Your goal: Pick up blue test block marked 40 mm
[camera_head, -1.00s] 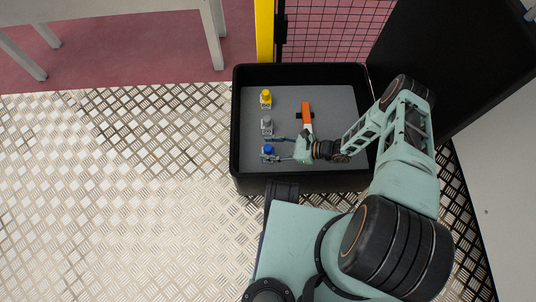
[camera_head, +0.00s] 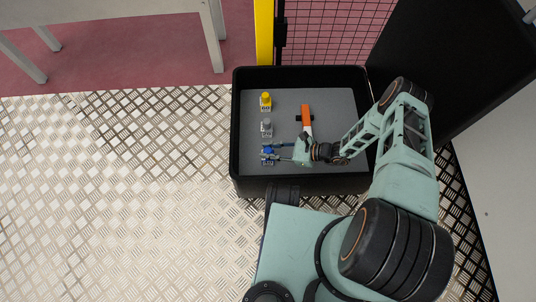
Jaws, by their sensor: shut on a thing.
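The blue test block (camera_head: 267,150) stands in the black-walled tray, towards its near left side. My gripper (camera_head: 268,152) reaches in from the right, with a finger on the far side and one on the near side of the block. It is shut on the block. The fingers hide part of it, and the 40 mm marking is too small to read. I cannot tell whether the block touches the tray floor.
A grey block (camera_head: 266,128) and a yellow block (camera_head: 265,101) stand farther back in the same column. An orange-handled tool (camera_head: 306,117) lies right of them, close to my arm. The black tray (camera_head: 236,140) has raised walls. A yellow post (camera_head: 265,32) rises behind.

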